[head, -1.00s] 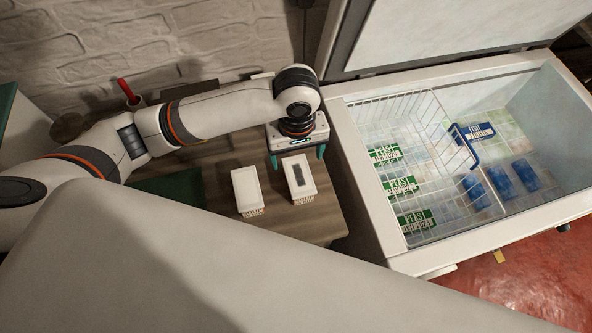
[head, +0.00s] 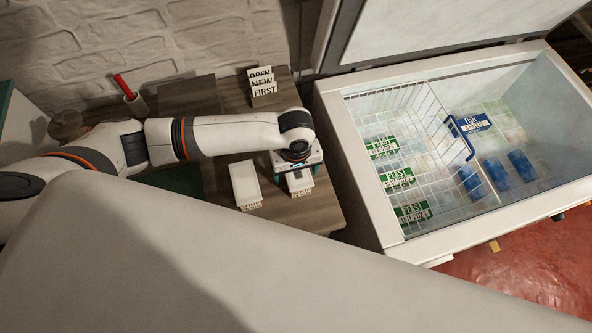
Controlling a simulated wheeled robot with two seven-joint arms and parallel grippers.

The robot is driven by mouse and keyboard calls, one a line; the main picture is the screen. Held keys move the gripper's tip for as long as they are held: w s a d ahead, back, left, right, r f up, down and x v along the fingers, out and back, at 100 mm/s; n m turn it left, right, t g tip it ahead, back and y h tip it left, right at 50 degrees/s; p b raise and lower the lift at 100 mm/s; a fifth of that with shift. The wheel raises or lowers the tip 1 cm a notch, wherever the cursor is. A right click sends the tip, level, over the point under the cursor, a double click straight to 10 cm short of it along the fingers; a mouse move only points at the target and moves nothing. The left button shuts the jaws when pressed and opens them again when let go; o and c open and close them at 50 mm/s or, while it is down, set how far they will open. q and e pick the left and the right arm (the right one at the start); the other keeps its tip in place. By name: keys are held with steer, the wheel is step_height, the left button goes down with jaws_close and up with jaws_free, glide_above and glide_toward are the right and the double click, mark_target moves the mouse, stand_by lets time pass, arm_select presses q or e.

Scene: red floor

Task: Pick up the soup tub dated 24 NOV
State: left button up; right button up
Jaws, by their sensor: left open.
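Two white soup tubs stand side by side on the wooden worktop. The left tub (head: 245,184) shows whole, with a plain lid and a label on its front too small to read. The right tub (head: 300,186) is partly hidden under my left gripper (head: 298,172). Its front label is also too small to read, so I cannot tell which tub bears 24 NOV. My left gripper is open and points down over the right tub. I cannot tell whether its fingers touch the tub. My right gripper is not in view.
An open chest freezer (head: 377,215) stands right of the worktop, holding a wire basket (head: 430,135), green PEAS packs (head: 397,178), a blue FISH pack (head: 470,123) and blue blocks (head: 495,174). A sign reading OPEN NEW FIRST (head: 263,88) stands at the back. A red-handled item (head: 123,86) is at the left.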

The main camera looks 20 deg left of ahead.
arm_select(q)
steer(key=c, duration=1.3)
